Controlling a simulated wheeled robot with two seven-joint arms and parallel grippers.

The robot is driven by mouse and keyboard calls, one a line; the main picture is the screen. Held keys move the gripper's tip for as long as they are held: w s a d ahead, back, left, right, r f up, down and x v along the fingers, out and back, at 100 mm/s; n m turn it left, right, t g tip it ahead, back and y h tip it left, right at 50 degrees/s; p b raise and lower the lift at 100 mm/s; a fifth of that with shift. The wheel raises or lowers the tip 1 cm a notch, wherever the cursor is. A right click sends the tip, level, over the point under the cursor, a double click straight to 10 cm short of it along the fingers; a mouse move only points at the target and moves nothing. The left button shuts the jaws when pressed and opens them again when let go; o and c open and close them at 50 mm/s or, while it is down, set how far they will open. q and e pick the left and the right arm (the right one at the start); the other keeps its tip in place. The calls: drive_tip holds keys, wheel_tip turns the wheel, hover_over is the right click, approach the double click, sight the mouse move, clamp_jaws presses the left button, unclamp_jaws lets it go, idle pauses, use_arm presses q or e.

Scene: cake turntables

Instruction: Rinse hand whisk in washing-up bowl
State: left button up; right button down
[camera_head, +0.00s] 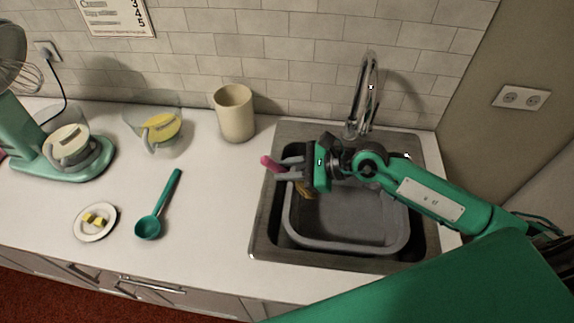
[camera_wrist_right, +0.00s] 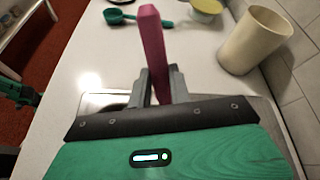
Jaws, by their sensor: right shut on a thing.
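My right gripper (camera_head: 290,166) is shut on the pink handle of the hand whisk (camera_head: 269,163), above the left part of the sink. In the right wrist view the pink handle (camera_wrist_right: 152,50) stands up between the two grey fingers (camera_wrist_right: 160,88). The whisk's wire end is not clear; a small brownish-yellow patch shows just under the gripper. The grey washing-up bowl (camera_head: 345,246) sits in the sink, and the gripper covers its back left part. My left gripper does not show in the head view.
The metal sink (camera_head: 262,225) has a tall tap (camera_head: 362,100) behind it. A beige cup (camera_head: 234,113), a glass bowl (camera_head: 152,122), a teal ladle (camera_head: 150,225), a small plate (camera_head: 82,233) and a stand mixer (camera_head: 75,172) stand left. The counter between ladle and sink is clear.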

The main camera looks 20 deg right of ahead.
wheel_tip(320, 180, down, 12)
drive_tip(key=b, duration=0.9)
drive_tip(key=shift+r, duration=0.25)
drive_tip(key=shift+s+f+b, duration=0.1)
drive_tip(key=shift+f+b, duration=0.45)
drive_tip(key=shift+b, duration=0.1)
drive_tip(key=shift+f, duration=0.4)
drive_tip(key=shift+s, duration=0.1)
idle(0.8)
